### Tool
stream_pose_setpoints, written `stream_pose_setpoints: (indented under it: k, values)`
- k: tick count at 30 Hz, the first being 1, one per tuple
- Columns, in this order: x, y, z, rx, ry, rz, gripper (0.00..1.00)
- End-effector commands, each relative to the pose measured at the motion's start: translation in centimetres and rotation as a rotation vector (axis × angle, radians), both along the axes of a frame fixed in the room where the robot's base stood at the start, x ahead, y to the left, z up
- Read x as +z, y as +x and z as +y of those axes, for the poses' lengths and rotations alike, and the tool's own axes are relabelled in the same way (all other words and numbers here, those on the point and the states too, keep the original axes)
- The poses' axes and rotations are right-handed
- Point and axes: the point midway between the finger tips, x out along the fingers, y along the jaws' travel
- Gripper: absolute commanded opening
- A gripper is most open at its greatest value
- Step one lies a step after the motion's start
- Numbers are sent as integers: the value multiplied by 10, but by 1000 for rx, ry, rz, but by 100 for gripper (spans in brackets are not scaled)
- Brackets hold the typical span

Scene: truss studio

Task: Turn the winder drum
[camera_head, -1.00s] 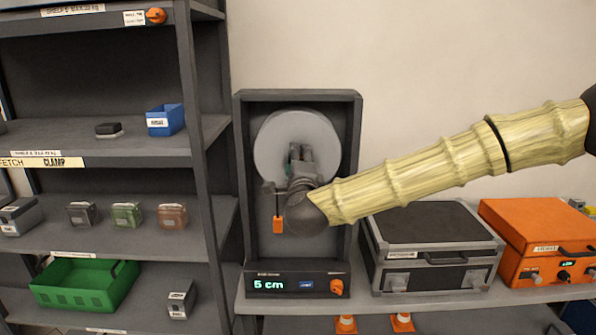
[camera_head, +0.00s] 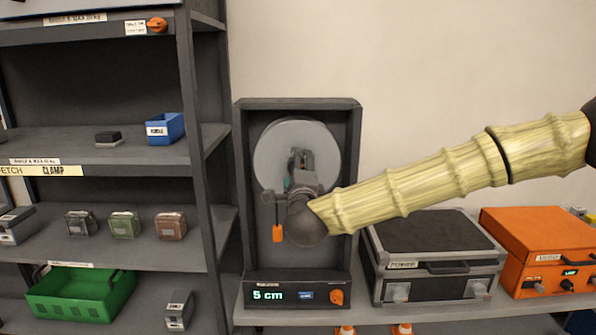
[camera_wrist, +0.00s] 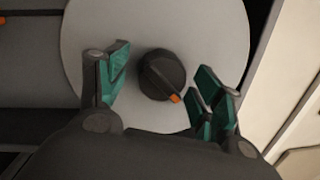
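The winder drum (camera_head: 270,160) is a round light-grey disc set upright in a dark open frame (camera_head: 243,190). In the wrist view the drum (camera_wrist: 205,40) shows a dark round knob (camera_wrist: 160,74) with an orange mark pointing to the lower right. My gripper (camera_head: 298,160) is in front of the drum and hides its middle in the head view. In the wrist view my gripper (camera_wrist: 160,88) has its teal-padded fingers apart, one on each side of the knob, with visible gaps. The display (camera_head: 268,295) below the drum reads 5 cm.
An orange tag (camera_head: 278,233) hangs by my wrist. An orange knob (camera_head: 336,297) sits beside the display. A black case (camera_head: 430,240) and an orange box (camera_head: 540,245) stand to the right on the shelf. A shelf rack with a green bin (camera_head: 80,300) stands to the left.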

Motion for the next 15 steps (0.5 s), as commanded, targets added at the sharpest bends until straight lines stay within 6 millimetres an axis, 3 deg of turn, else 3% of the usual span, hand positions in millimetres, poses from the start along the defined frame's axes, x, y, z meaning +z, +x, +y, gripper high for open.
stream_pose_setpoints:
  k: [8, 15]
  values:
    - [0, -9, 0, 1, 0, 0, 66]
    - [-3, -48, -3, 3, -1, -1, 66]
